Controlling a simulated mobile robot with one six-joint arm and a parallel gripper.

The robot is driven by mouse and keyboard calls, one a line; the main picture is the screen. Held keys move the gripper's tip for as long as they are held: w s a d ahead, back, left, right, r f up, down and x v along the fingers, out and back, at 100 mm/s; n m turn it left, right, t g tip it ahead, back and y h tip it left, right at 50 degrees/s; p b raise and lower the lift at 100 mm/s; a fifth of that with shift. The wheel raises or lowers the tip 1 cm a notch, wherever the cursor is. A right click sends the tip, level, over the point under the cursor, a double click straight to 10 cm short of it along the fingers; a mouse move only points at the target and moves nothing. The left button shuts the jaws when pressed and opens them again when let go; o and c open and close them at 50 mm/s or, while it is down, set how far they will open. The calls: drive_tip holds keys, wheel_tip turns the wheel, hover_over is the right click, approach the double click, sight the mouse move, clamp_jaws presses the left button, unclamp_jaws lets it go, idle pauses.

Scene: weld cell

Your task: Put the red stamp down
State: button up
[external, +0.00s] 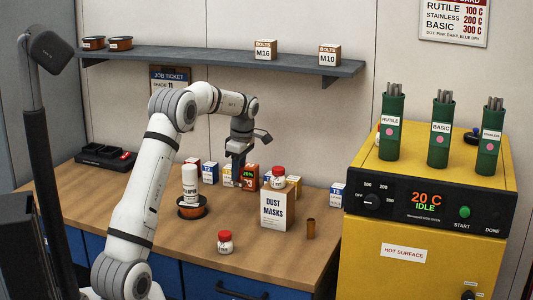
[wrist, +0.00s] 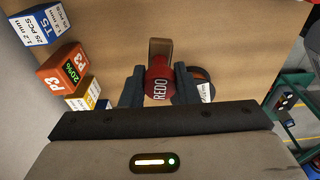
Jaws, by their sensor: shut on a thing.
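The red stamp (wrist: 158,88), marked REDO, is in the wrist view between the two dark fingers of my gripper (wrist: 159,90). The fingers are shut on it from both sides. A brown block-like part (wrist: 160,48) shows just beyond its red body; I cannot tell whether it belongs to the stamp. In the external view my gripper (external: 238,168) points down over the back of the bench, close to an orange P3 box (external: 250,178). The stamp cannot be made out clearly there. A black tray (external: 92,158) with a red item on it lies at the back left.
Several small boxes line the wall side. A dust masks box (external: 274,210) carries a red-capped jar (external: 277,177); another jar (external: 225,243) stands in front. The bench's front left is clear.

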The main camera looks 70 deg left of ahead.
wheel_tip(320, 180, up, 11)
drive_tip(key=w+d+n+p, duration=0.1)
drive_tip(key=w+d+n, duration=0.15)
drive_tip(key=d, duration=2.85)
drive_tip(key=shift+m, duration=0.25)
drive_tip(key=shift+w+f+p, duration=0.15)
drive_tip(key=shift+f+p, duration=0.55)
drive_tip(key=shift+f, duration=9.65)
drive_tip(key=shift+f, duration=0.25)
drive_tip(key=o, duration=1)
drive_tip(key=shift+r, duration=0.1)
